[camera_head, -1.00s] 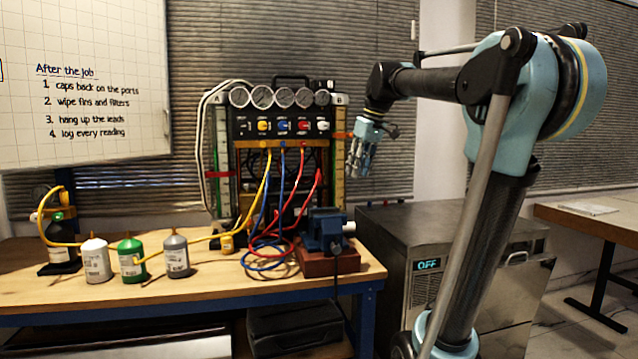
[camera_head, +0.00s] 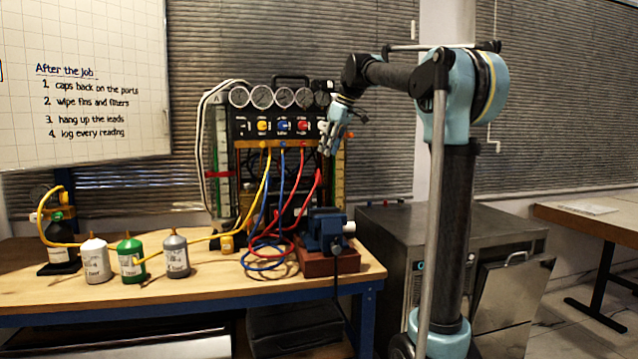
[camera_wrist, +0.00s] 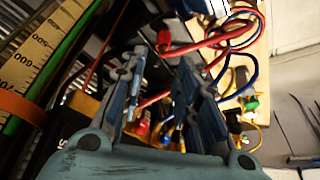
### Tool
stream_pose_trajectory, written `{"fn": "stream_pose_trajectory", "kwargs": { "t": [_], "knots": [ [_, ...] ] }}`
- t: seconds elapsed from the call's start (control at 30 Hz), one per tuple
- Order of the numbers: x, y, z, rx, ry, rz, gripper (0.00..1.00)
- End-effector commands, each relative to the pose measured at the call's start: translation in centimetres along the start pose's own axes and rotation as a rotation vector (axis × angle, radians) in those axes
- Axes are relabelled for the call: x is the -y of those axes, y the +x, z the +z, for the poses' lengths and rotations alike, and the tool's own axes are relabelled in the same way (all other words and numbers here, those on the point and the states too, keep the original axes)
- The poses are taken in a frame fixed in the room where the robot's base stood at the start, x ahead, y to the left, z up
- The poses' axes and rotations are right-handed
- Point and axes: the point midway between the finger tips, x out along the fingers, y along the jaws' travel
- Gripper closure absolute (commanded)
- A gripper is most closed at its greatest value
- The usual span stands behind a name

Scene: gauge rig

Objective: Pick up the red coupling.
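The red hose (camera_head: 303,205) rises from the bench to a free-looking red end, which I take for the red coupling (camera_head: 318,177), in front of the gauge rig at its lower right. In the wrist view the red coupling (camera_wrist: 164,41) shows just beyond my fingertips. My gripper (camera_head: 327,150) is a little above it in the head view, pointing down. In the wrist view my gripper (camera_wrist: 163,65) has its fingers apart, with nothing held between them. Whether a finger touches the red hose cannot be told.
The gauge rig (camera_head: 262,129) carries gauges, coloured knobs, and yellow and blue hoses close to my gripper. A blue vise (camera_head: 325,230) stands below on the bench (camera_head: 215,293). Several bottles, including a green one (camera_head: 131,259), stand at left. A graduated scale (camera_wrist: 45,55) is close at the wrist view's left.

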Motion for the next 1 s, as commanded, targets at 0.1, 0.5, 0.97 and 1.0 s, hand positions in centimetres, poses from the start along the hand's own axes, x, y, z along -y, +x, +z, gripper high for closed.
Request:
{"fn": "stream_pose_trajectory", "kwargs": {
  "t": [0.1,0.5,0.97,1.0],
  "knots": [
    [0.0,2.2,0.0,0.000,-0.001,0.000,0.71],
    [0.0,6.3,0.1,0.000,0.000,0.001,0.71],
    [0.3,11.2,0.6,0.000,-0.001,0.001,0.71],
    [0.4,11.3,0.6,0.000,0.000,0.001,0.71]
  ]
}}
